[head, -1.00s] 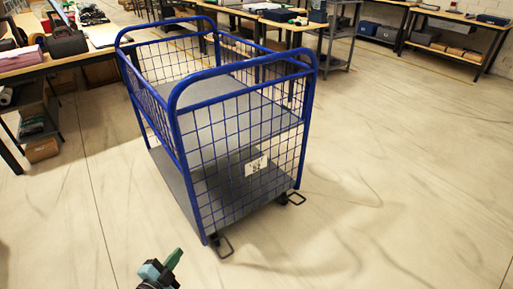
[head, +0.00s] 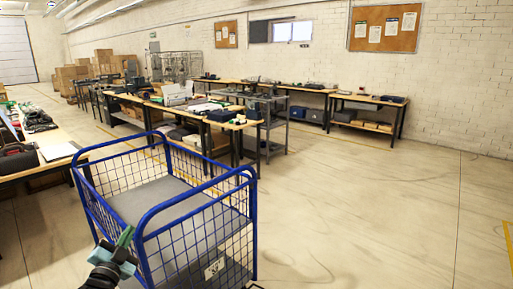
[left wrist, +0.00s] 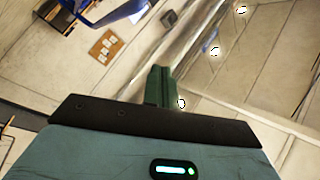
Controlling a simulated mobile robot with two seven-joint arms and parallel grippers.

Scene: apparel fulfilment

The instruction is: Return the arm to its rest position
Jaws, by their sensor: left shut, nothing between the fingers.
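My left gripper (head: 125,240) shows at the lower left of the head view, in front of the near left part of the blue wire cart (head: 198,208). Its green fingers are together with nothing between them. In the left wrist view the shut fingers (left wrist: 159,86) point up the picture, with the wall and ceiling behind them. I cannot tell whether the gripper touches the cart or is only in front of it. My right gripper is in neither view.
The blue cart with grey shelves stands close in front. A wooden table (head: 52,169) with items is at the left. More workbenches (head: 365,98) line the back wall. Cardboard boxes (head: 75,75) are stacked far left. The floor (head: 380,220) at the right is clear.

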